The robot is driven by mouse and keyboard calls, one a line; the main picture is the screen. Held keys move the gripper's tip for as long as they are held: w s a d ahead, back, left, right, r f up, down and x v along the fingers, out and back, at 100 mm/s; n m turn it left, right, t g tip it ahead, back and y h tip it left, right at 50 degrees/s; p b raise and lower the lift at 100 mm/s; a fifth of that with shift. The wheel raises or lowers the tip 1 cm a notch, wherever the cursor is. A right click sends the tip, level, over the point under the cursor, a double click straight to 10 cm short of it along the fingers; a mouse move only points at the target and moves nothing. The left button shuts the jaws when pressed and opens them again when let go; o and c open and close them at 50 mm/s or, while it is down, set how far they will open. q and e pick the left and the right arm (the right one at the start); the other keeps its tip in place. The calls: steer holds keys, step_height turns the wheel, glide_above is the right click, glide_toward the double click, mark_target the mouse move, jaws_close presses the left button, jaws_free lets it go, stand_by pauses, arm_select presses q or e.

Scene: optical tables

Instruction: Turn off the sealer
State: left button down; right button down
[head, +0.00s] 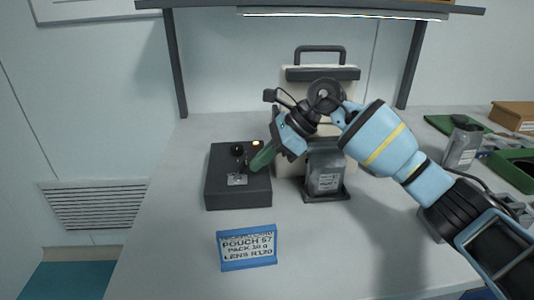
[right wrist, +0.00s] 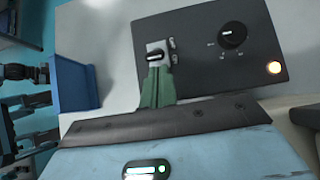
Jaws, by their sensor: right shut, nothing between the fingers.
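A black control box (head: 223,196) lies on the table in front of the cream sealer (head: 290,160) with its dark handle. In the right wrist view, the box (right wrist: 190,80) has a round dial knob (right wrist: 232,35), a lit orange lamp (right wrist: 274,68) and a small metal plate with a switch lever (right wrist: 155,56). My right gripper (head: 254,167) is shut and empty, its green fingers angled down at the box. In the right wrist view, the fingertips (right wrist: 157,70) are right at the switch lever; I cannot tell whether they touch it. My left gripper is not in view.
A blue-framed label sign (head: 249,264) stands in front of the box. A grey container (head: 325,180) on a dark base stands to its right. A bottle (head: 462,145), green trays and a cardboard box (head: 514,115) are at the right. The table left of the box is clear.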

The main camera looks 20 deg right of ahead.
stand_by(0.3)
steer(key=shift+a+r+p, duration=0.1)
steer(key=shift+r+p, duration=0.15)
steer(key=shift+p, duration=0.15)
steer(key=shift+h, duration=0.3)
steer(key=shift+a+r+p, duration=0.1)
steer(key=shift+a+p, duration=0.05)
steer(key=shift+p, duration=0.35)
